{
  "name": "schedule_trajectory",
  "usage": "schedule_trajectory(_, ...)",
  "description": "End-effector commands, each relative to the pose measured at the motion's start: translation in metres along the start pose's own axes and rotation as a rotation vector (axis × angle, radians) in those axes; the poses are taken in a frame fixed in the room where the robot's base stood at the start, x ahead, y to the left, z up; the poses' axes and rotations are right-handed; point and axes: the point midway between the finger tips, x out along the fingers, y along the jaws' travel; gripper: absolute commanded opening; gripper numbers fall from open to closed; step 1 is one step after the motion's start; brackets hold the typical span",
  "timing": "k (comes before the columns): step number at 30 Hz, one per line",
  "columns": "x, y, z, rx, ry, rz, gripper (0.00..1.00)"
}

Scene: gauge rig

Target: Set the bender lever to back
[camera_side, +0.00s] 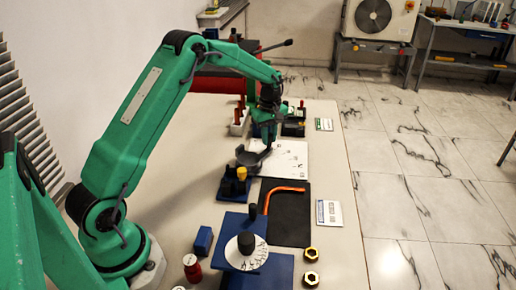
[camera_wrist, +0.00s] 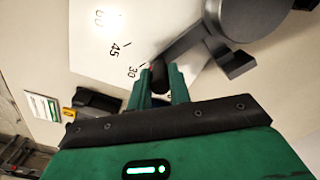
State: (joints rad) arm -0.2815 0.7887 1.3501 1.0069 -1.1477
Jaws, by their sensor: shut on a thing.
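The bender (camera_side: 249,157) is a dark grey round body on a white plate (camera_side: 292,160), mid-table in the side view. In the wrist view its grey disc (camera_wrist: 250,14) is at the top right. The bender lever (camera_wrist: 187,44) runs from the disc down-left to a dark knob (camera_wrist: 159,78), close to the printed 30 mark. Marks 45 and 60 lie further up-left on the plate. My gripper (camera_wrist: 160,80) is shut on the lever's knob, with one green finger on each side. In the side view my gripper (camera_side: 265,143) is above the plate and hides part of the lever.
A bent orange tube (camera_side: 287,189) lies on a black mat (camera_side: 289,225). A white dial with a black knob (camera_side: 247,252), a red jar (camera_side: 192,268) and brass nuts (camera_side: 311,254) are nearer the camera.

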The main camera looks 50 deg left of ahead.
Motion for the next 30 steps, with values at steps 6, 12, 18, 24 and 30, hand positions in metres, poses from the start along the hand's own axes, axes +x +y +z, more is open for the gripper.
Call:
schedule_trajectory(6, -0.001, -0.012, -0.021, -0.202, 0.001, 0.004, 0.0)
schedule_trajectory(12, -0.001, -0.023, -0.034, -0.347, 0.001, 0.004, 0.0)
schedule_trajectory(18, -0.001, -0.031, -0.04, -0.435, 0.001, 0.003, 0.0)
schedule_trajectory(24, 0.0, -0.034, -0.042, -0.469, 0.001, 0.004, 0.0)
schedule_trajectory(30, 0.0, -0.035, -0.043, -0.474, 0.0, 0.003, 0.0)
